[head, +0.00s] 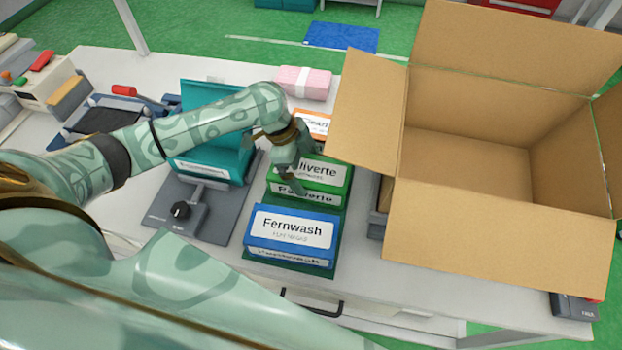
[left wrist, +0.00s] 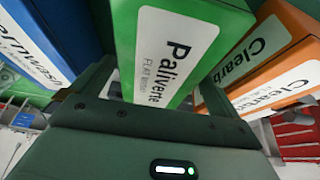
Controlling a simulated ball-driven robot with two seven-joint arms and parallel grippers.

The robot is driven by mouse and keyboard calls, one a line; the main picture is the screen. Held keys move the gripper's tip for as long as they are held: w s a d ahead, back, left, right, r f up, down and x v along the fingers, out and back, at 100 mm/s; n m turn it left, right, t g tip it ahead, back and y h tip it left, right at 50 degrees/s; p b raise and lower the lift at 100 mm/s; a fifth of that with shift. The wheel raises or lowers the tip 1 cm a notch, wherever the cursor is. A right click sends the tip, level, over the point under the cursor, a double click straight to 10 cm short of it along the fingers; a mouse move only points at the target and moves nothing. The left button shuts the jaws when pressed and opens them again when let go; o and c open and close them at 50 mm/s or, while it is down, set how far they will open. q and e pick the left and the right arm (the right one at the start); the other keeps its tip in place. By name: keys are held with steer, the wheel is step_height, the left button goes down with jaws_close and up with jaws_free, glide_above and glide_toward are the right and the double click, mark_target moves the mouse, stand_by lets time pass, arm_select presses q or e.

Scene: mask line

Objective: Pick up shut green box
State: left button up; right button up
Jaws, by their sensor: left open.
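The shut green box (head: 325,172), labelled "Paliverte", sits in a row between a blue box (head: 291,233) labelled "Fernwash" and an orange box (head: 314,122). My left gripper (head: 301,172) is at the green box from above, its fingers open and partly covering its label. In the left wrist view the green box (left wrist: 205,25) shows beyond and between the two open fingers (left wrist: 165,95). Whether the fingers touch it cannot be told. My right gripper is not in view.
A large open cardboard carton (head: 470,160) stands close on the right, one flap leaning toward the row. A teal box (head: 215,160) on a grey device stands left. A pink package (head: 303,82) lies behind. The blue and orange boxes flank the green one closely.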

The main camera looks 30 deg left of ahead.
arm_select(q)
steer(key=b+x, duration=0.2)
steer(key=x, duration=0.3)
steer(key=shift+f, duration=0.2)
steer(key=shift+r, duration=0.15)
steer(key=c, duration=0.9)
steer(key=shift+c, duration=0.2)
